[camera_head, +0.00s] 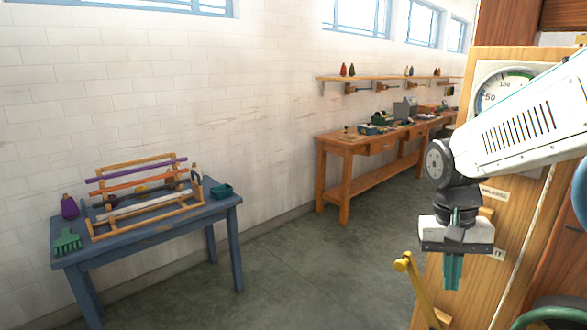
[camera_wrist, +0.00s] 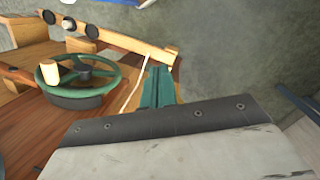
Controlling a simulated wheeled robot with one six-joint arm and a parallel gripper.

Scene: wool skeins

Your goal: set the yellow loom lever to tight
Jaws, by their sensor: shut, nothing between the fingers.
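The yellow lever (camera_head: 422,295) stands at the lower right in the head view, in front of the wooden panel. It has a round knob at its upper end and slants up to the left; its lower end runs out of the picture. My gripper (camera_head: 453,286) hangs pointing down to the right of the knob, with its teal fingers shut and empty. The fingers also show in the wrist view (camera_wrist: 157,86), where I cannot clearly make out the lever. Whether the fingers touch the lever is unclear.
The wooden panel (camera_head: 453,190) carries a dial (camera_head: 497,88) and small, partly covered labels. A green handwheel (camera_wrist: 80,75) with a wooden knob sits beside it. A blue table (camera_head: 225,203) with a small loom stands left; a workbench (camera_head: 347,143) stands behind. The floor between is clear.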

